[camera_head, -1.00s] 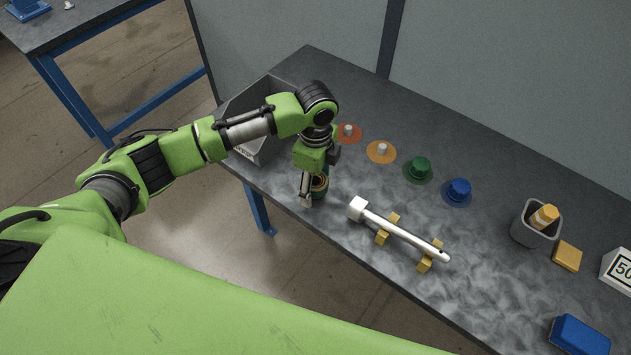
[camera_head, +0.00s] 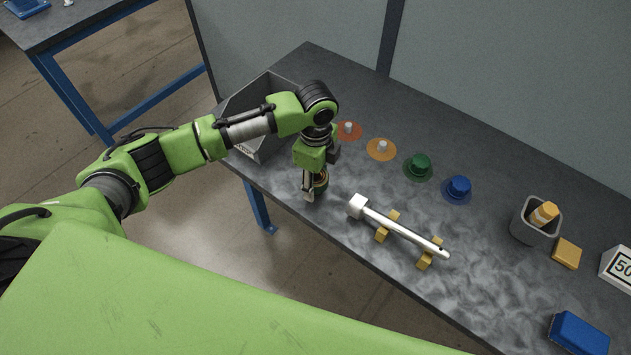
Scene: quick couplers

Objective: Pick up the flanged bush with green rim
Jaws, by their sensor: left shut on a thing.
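The flanged bush with green rim (camera_head: 321,183) is at the front left edge of the table, partly hidden by my gripper. Its dark green rim and a brownish band show. My left gripper (camera_head: 314,187) points down and is shut on the bush. Whether the bush is clear of the table top is hard to tell. My right gripper is not in view.
A grey bin (camera_head: 258,97) stands behind my left arm. Orange discs with pegs (camera_head: 381,149), a green piece (camera_head: 420,165) and a blue piece (camera_head: 458,188) form a row. A white rod (camera_head: 400,231) lies on yellow blocks right of the gripper.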

